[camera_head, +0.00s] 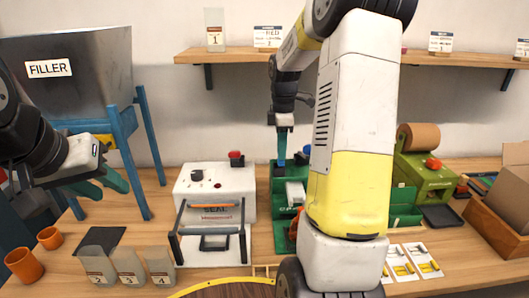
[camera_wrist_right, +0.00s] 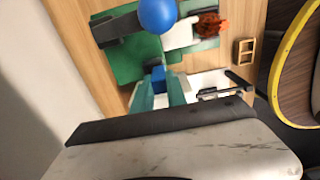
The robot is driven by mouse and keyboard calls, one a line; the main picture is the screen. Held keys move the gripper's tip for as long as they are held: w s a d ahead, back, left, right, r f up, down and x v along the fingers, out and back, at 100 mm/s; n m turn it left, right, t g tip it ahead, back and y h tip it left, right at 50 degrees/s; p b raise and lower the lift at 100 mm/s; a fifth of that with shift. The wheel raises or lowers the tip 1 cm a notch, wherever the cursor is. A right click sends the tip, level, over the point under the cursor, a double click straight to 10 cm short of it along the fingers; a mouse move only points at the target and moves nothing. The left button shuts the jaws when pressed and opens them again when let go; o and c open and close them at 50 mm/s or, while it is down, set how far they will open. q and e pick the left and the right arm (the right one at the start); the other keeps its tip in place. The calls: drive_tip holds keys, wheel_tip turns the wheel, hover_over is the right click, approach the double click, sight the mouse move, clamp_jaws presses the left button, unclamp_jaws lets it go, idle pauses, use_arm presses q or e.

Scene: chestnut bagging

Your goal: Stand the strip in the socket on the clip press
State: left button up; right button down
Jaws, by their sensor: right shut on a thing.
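The green clip press (camera_head: 281,222) stands behind the middle of the table, partly hidden by my right arm. It also shows in the wrist view (camera_wrist_right: 138,68), with a blue ball knob (camera_wrist_right: 157,14) close to the camera. My right gripper (camera_head: 282,153) is above the press's left part, pointing down. It is shut on a small blue piece, probably the strip (camera_wrist_right: 158,80), whose tip shows between the teal fingers. I cannot make out the socket or whether the strip touches it. My left gripper (camera_head: 103,186) is open and empty at the left, in front of the filler.
A white sealer (camera_head: 215,185) stands left of the press. The filler hopper (camera_head: 75,75) is at far left, with orange cups (camera_head: 24,266) and numbered bags (camera_head: 128,268) in front. A green label machine (camera_head: 425,180) and an open carton (camera_head: 510,200) are at right.

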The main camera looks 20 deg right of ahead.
drive_tip(key=shift+w, duration=0.6)
drive_tip(key=shift+w+f, duration=0.1)
drive_tip(key=shift+f, duration=1.7)
drive_tip(key=shift+f, duration=0.1)
drive_tip(key=c, duration=1.3)
unclamp_jaws()
drive_tip(key=shift+c, duration=0.2)
wheel_tip(320, 180, up, 12)
drive_tip(key=s+a+r+m+t, duration=0.2)
drive_tip(key=s+a+r+m, duration=0.15)
drive_tip(key=s, duration=0.25)
drive_tip(key=s+a+r+m+t, duration=0.1)
drive_tip(key=s+a+r+m, duration=0.25)
drive_tip(key=s, duration=0.25)
drive_tip(key=s+a+f+m+t+y, duration=0.1)
drive_tip(key=s+a+m, duration=0.2)
drive_tip(key=s, duration=0.3)
drive_tip(key=s+a+f+m+t+y, duration=0.1)
drive_tip(key=s+a+f+m+t, duration=0.1)
drive_tip(key=s, duration=0.4)
drive_tip(key=a+m, duration=0.1)
drive_tip(key=m, duration=0.1)
drive_tip(key=shift+a+f+m, duration=0.15)
drive_tip(key=shift+f+m, duration=0.15)
